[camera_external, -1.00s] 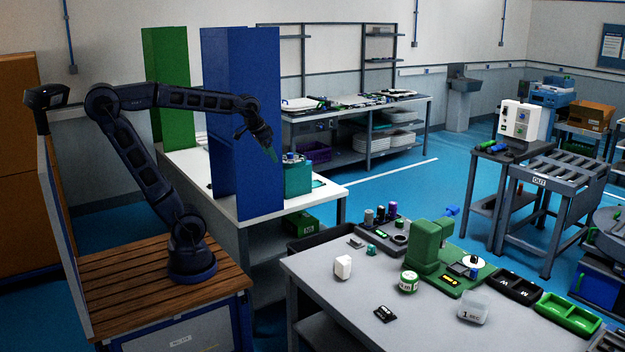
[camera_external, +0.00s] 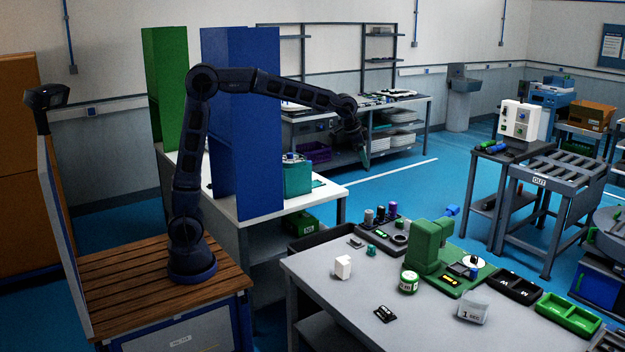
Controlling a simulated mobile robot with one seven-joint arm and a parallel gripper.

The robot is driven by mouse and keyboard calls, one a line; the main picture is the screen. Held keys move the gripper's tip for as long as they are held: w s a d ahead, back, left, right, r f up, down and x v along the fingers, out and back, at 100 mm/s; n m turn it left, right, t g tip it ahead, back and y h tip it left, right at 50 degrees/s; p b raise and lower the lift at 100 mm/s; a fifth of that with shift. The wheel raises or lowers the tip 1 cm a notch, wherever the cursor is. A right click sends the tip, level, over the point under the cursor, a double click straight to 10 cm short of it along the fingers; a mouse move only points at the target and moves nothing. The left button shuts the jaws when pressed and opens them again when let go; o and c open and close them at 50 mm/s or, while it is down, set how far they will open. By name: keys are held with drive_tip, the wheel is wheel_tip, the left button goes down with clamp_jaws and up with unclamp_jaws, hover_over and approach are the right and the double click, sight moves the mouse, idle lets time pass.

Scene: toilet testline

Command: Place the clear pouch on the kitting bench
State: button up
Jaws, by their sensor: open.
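My gripper (camera_external: 366,163) is open and points down, high above the floor in the picture, behind and left of the pouch. It appears empty, and it is well apart from the pouch. Its fingertips are small and dark.
The grey bench also holds a green press fixture (camera_external: 428,246), a green-white roll (camera_external: 409,282), a white bottle (camera_external: 343,267), a dark tag (camera_external: 385,314), a black tray (camera_external: 515,288) and a green tray (camera_external: 568,315). A tall blue panel (camera_external: 243,130) stands beside my arm.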

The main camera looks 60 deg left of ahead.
drive_tip(key=w+d+f+m, duration=0.1)
drive_tip(key=w+d+f, duration=0.2)
drive_tip(key=d, duration=0.3)
drive_tip(key=w+d+f+m, duration=0.1)
drive_tip(key=w+d+f, duration=0.15)
drive_tip(key=d, duration=0.35)
drive_tip(key=m+g+h, duration=0.2)
drive_tip(key=m, duration=0.2)
hover_over(474, 305)
drive_tip(key=s+a, duration=0.3)
drive_tip(key=s, duration=0.1)
wheel_tip(474, 305, down, 28)
drive_tip(key=shift+d+x, duration=0.2)
drive_tip(key=shift+x, duration=2.45)
drive_tip(key=shift+d+x, duration=0.15)
drive_tip(key=shift+x, duration=2.45)
drive_tip(key=shift+r, duration=0.1)
drive_tip(key=shift+f, duration=0.25)
drive_tip(key=c, duration=1.1)
drive_tip(key=shift+r, duration=0.1)
